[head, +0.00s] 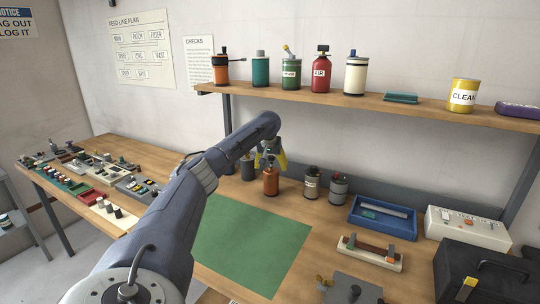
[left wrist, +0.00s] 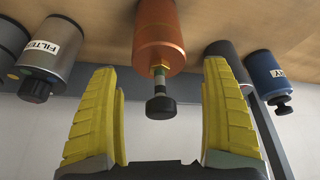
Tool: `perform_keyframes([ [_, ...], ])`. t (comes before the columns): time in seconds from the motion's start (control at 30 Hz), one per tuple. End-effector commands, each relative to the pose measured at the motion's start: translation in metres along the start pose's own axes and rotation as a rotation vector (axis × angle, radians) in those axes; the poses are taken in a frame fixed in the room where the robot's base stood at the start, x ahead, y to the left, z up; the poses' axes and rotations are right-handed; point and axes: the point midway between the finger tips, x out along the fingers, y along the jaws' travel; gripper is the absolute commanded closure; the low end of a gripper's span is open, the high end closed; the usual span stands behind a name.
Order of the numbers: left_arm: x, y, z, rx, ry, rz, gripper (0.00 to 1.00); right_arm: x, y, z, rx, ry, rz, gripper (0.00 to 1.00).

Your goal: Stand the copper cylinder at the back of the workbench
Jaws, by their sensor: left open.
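The copper cylinder (head: 271,183) stands upright on the workbench (head: 300,221) toward the back, in a row with other canisters. In the left wrist view the copper cylinder (left wrist: 160,35) shows its brass neck and black knob pointing toward my gripper. My left gripper (head: 271,157) is just above the cylinder, with its yellow fingers spread. In the left wrist view the open fingers (left wrist: 160,75) lie on either side of the knob, with gaps on both sides. The cylinder's base is cut off in that view. My right gripper is not in view.
A grey canister (head: 312,183) and another (head: 338,189) stand to the right. A dark canister (head: 248,167) stands close on the left. A green mat (head: 250,241) lies in front, bare. A shelf (head: 380,101) with several containers runs above; a blue tray (head: 383,217) is further right.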

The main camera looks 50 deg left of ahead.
Motion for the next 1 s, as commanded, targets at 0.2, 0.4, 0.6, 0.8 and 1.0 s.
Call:
perform_keyframes([
  [0.2, -0.041, 0.0, -0.001, 0.002, 0.004, 0.0, 0.19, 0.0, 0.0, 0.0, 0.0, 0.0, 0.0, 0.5],
  [0.4, -0.067, 0.0, -0.001, 0.001, 0.003, 0.001, 0.19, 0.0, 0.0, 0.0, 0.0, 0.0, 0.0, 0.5],
  [0.6, -0.082, 0.0, 0.0, 0.0, 0.001, 0.0, 0.19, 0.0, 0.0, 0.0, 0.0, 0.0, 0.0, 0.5],
  [0.8, -0.085, 0.0, 0.0, 0.001, 0.001, 0.0, 0.19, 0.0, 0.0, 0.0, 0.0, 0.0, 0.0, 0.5],
  [1.0, -0.085, 0.0, 0.0, 0.0, 0.001, 0.0, 0.19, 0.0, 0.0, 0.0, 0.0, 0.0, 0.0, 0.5],
])
